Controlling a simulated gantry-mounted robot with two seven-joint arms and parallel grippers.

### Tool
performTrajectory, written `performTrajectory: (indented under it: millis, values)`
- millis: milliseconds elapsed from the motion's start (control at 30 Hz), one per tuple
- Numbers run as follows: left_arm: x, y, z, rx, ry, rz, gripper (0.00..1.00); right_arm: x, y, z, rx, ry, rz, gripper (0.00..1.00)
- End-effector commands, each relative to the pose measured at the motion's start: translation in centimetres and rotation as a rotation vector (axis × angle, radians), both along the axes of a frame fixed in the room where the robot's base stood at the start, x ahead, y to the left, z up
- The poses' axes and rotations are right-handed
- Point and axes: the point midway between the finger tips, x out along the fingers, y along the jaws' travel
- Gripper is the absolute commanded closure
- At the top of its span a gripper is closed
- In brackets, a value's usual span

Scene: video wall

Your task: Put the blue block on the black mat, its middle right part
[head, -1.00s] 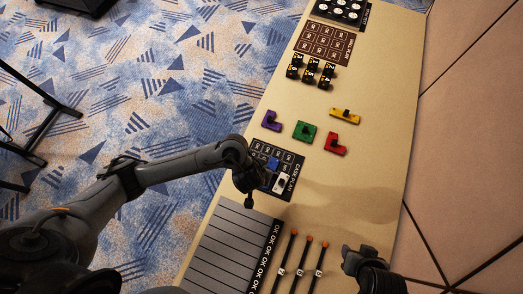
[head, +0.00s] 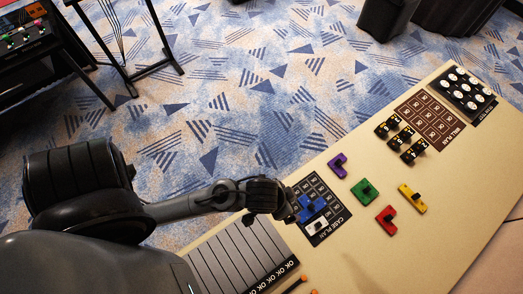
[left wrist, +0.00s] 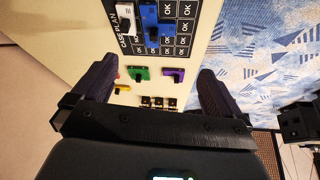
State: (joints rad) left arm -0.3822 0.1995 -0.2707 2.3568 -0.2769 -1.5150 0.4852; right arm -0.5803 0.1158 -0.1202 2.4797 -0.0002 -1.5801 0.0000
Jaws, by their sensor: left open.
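The black mat (head: 337,208), marked CASE PLAN with OK cells, lies on the tan table. The blue block (head: 308,211), with a dark knob, rests on the mat, and a white block (head: 316,226) lies beside it near the CASE PLAN lettering. My left gripper (head: 287,211) is at the mat's left edge, close to the blue block. In the left wrist view the two fingers are wide apart with nothing held (left wrist: 155,80). There the blue block (left wrist: 151,27) sits beyond the fingertips, clear of them. My right gripper is out of view.
Purple (head: 338,165), green (head: 364,191), red (head: 386,220) and yellow (head: 412,198) blocks lie right of the mat. Several black pieces (head: 402,140) stand beside a brown mat (head: 428,117). A grey striped panel (head: 240,257) lies at the lower left.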

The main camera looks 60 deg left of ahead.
Motion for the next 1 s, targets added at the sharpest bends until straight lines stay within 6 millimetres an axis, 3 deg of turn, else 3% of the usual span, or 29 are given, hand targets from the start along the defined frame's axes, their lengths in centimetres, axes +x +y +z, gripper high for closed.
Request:
performTrajectory:
  millis: [100, 300, 767, 1000]
  values:
    - [-2.4, 3.1, 0.1, 0.030, 0.048, 0.000, 0.00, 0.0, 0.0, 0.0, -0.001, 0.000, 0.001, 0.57]
    - [-4.7, 6.1, 0.2, 0.065, 0.094, -0.017, 0.00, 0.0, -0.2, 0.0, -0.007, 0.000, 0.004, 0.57]
    - [-5.1, 6.6, 0.4, 0.072, 0.101, -0.024, 0.00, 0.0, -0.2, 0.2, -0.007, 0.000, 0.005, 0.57]
    - [-5.1, 6.6, 3.4, 0.072, 0.101, -0.024, 0.00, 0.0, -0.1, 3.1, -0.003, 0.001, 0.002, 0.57]
